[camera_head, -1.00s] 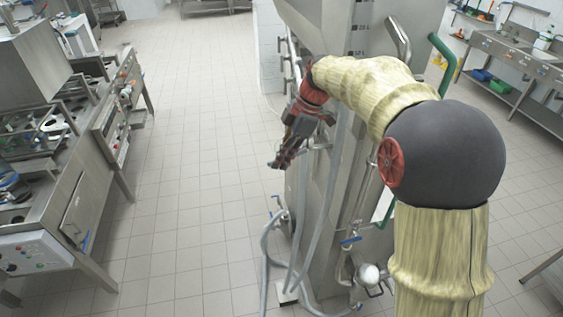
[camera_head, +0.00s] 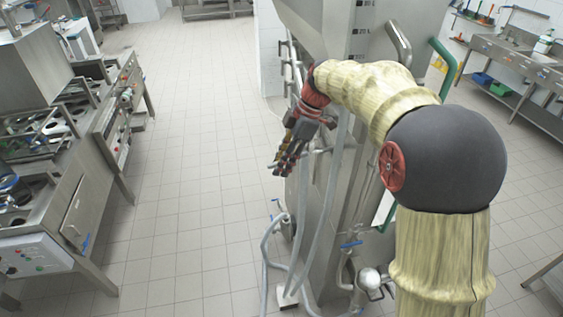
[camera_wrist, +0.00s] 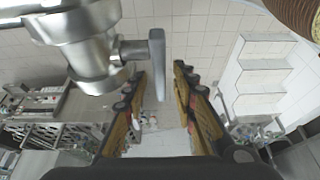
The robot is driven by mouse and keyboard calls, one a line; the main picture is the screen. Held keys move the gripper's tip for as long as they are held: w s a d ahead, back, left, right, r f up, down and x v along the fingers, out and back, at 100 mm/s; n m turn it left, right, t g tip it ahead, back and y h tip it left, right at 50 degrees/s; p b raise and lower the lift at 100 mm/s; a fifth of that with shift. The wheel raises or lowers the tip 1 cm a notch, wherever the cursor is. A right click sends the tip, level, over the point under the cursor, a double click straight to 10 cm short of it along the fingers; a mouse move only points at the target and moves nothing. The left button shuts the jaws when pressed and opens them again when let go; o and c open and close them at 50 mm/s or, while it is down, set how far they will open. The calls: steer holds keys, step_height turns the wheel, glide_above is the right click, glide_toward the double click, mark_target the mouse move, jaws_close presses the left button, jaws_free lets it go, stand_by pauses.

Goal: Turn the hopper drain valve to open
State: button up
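The valve shows in the wrist view as a shiny metal pipe body (camera_wrist: 90,45) at the upper left. A short stem joins it to a flat grey lever handle (camera_wrist: 157,62). My gripper (camera_wrist: 161,76) is open, with one finger on each side of the lever's line. The lever hangs between the fingertips, with gaps visible on both sides, and I see no clear contact. In the head view my gripper (camera_head: 283,164) is beside the left side of the steel hopper machine (camera_head: 340,190). The valve is not clearly visible there, hidden around my gripper.
Grey hoses (camera_head: 268,245) hang below my gripper to the floor. A lower blue-handled valve (camera_head: 351,244) is on the machine's piping. A stove counter (camera_head: 75,200) stands at the left, and sinks (camera_head: 520,65) at the back right. The tiled floor (camera_head: 190,170) between is clear.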

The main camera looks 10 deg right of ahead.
steer(key=v, duration=0.7)
steer(key=shift+d+r, duration=0.1)
steer(key=shift+r, duration=0.15)
steer(key=shift+c, duration=0.2)
